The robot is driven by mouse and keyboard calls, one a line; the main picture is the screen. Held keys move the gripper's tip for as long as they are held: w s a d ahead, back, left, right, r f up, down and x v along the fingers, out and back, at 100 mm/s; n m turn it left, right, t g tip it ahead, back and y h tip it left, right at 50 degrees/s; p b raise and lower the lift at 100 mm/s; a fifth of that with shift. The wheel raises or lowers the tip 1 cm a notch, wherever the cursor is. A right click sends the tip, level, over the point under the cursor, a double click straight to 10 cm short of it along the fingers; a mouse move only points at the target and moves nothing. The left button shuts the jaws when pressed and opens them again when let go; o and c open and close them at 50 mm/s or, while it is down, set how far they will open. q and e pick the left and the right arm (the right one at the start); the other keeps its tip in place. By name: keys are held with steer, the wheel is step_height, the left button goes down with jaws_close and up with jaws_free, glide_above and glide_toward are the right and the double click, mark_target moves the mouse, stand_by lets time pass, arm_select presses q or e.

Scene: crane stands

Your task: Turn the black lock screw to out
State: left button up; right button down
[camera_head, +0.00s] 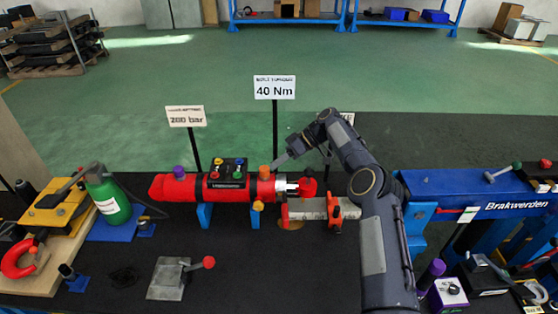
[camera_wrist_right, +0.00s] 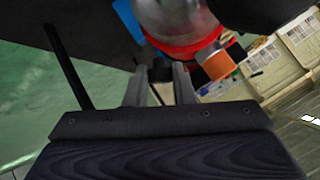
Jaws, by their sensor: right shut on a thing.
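A red cylinder (camera_head: 235,189) lies on blue supports on the dark bench, with a black panel of coloured knobs on top. My right gripper (camera_head: 281,160) reaches down at the far side of its right end, beside the orange knob (camera_head: 264,173). In the right wrist view my right gripper (camera_wrist_right: 160,86) is shut on a small dark part, which I take to be the black lock screw (camera_wrist_right: 160,74). The fingers hide much of it, and its turned position cannot be read. The orange knob (camera_wrist_right: 217,66) and a red ring (camera_wrist_right: 188,50) are close by. My left gripper is not in view.
Signs reading 200 bar (camera_head: 186,116) and 40 Nm (camera_head: 274,88) stand on posts behind the cylinder. A blue Brakwerden unit (camera_head: 480,190) is at right. A green bottle (camera_head: 107,196) is at left. A red-knobbed lever plate (camera_head: 170,280) lies in front.

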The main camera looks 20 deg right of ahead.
steer(key=shift+f, duration=0.1)
stand_by(0.3)
steer(key=c, duration=1.2)
jaws_free()
steer(key=s+a+r+b, duration=0.4)
steer(key=s+r+b, duration=0.3)
steer(key=s+r, duration=0.6)
steer(key=shift+s+b, duration=0.25)
steer(key=shift+b, duration=0.1)
steer(key=shift+a, duration=0.1)
